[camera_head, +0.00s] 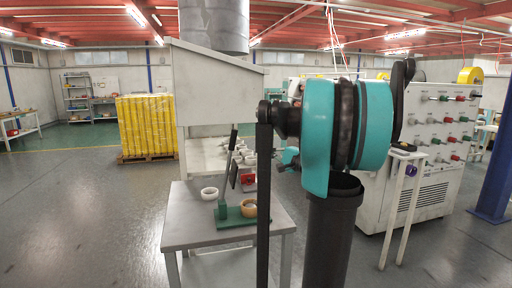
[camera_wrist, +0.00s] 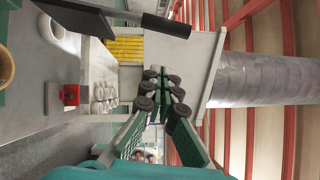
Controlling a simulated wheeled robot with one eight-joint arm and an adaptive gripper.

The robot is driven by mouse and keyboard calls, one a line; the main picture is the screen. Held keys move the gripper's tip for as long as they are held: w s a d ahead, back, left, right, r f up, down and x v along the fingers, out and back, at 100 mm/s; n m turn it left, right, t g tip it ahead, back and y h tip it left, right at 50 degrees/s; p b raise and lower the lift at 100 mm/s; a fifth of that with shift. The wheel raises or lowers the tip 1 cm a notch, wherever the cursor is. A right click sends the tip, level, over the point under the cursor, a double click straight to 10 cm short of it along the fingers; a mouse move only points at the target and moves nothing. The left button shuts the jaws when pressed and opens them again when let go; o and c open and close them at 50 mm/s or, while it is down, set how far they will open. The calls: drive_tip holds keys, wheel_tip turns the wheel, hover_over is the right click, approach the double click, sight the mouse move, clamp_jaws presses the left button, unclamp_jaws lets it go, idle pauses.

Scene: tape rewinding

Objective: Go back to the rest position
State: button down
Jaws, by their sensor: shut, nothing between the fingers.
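My gripper (camera_wrist: 160,88) shows in the wrist view with its green fingers and dark round pads together, shut and empty. In the head view my arm hides most of it. In that view a green tape device (camera_head: 236,217) stands on a small grey table (camera_head: 190,232), with a tan roll (camera_head: 249,207) on its base. A white roll (camera_head: 209,193) lies beside it. The wrist view is turned sideways; the device's dark lever (camera_wrist: 165,24) and the white roll (camera_wrist: 50,29) are at its upper left, apart from my gripper.
A red item (camera_wrist: 70,95) and several white rolls (camera_wrist: 104,98) sit near a bench under a large hood (camera_head: 215,90). A white machine with knobs (camera_head: 425,170) stands at the right. Yellow stacks (camera_head: 146,125) are behind. The floor at left is clear.

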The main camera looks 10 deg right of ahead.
drive_tip(key=s+a+f+n+g+h, duration=0.1)
drive_tip(key=s+a+f+n+g, duration=0.15)
drive_tip(key=s+a+f, duration=0.35)
drive_tip(key=s+a+f+n+g+h, duration=0.1)
drive_tip(key=s+a+f+n+g, duration=0.2)
drive_tip(key=f, duration=0.5)
drive_tip(key=s+a+f+n+g+h, duration=0.1)
drive_tip(key=s+a+f+g, duration=0.25)
drive_tip(key=s+f, duration=0.3)
drive_tip(key=s+d+f+n+g+h, duration=0.1)
drive_tip(key=s+d+f+n+h, duration=0.1)
drive_tip(key=s+f, duration=0.5)
drive_tip(key=s+d+f+n+g+h, duration=0.2)
drive_tip(key=s+d+f+n+h, duration=0.1)
drive_tip(key=s+f, duration=0.4)
drive_tip(key=shift+s+f+n+h, duration=0.2)
drive_tip(key=shift+n+h, duration=0.55)
drive_tip(key=shift+h, duration=0.45)
